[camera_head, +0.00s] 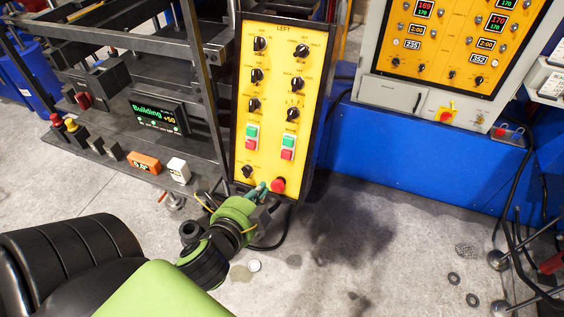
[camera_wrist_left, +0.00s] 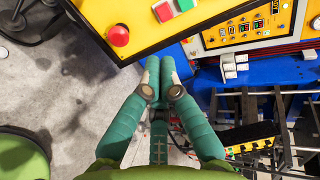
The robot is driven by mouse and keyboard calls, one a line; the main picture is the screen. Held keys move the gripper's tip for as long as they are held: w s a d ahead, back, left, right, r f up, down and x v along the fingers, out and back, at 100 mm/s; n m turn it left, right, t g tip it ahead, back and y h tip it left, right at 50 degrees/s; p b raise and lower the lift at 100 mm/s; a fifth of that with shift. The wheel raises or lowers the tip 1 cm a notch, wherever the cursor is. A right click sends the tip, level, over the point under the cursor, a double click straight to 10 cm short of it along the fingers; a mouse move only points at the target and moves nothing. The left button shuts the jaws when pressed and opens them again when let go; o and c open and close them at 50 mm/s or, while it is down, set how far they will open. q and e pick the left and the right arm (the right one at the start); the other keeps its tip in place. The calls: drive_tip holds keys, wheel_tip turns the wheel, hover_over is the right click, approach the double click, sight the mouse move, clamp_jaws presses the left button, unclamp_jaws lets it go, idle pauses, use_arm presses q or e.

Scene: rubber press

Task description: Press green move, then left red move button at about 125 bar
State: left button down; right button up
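The yellow LEFT panel (camera_head: 270,90) carries two button pairs, each green above red. The left pair has a green button (camera_head: 252,131) and a red button (camera_head: 250,144). The right pair has a green button (camera_head: 289,141) and a red button (camera_head: 287,154). A round red mushroom button (camera_head: 278,186) sits at the lower right. My left gripper (camera_head: 260,188) is at the panel's bottom edge, below the pairs. In the left wrist view its empty fingertips (camera_wrist_left: 160,68) are together, apart from the mushroom button (camera_wrist_left: 118,36). My right gripper is not in view.
A dark display (camera_head: 158,115) reads "Building +50" in green and yellow. Several black knobs (camera_head: 256,75) stick out of the panel. A second yellow control panel (camera_head: 450,45) stands right. Metal press frame bars lie left of the panel. Grey floor in front is mostly free.

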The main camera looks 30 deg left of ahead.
use_arm(q)
drive_tip(key=b, duration=1)
approach(285, 159)
drive_tip(key=d+x, duration=0.1)
drive_tip(key=x, duration=0.2)
drive_tip(key=w+a, duration=0.1)
drive_tip(key=w+p, duration=0.1)
drive_tip(key=shift+w+a+f, duration=0.35)
drive_tip(key=shift+a+f, duration=0.05)
drive_tip(key=shift+w+a+f+p, duration=0.1)
drive_tip(key=shift+w+f+p, duration=0.25)
drive_tip(key=shift+w, duration=0.15)
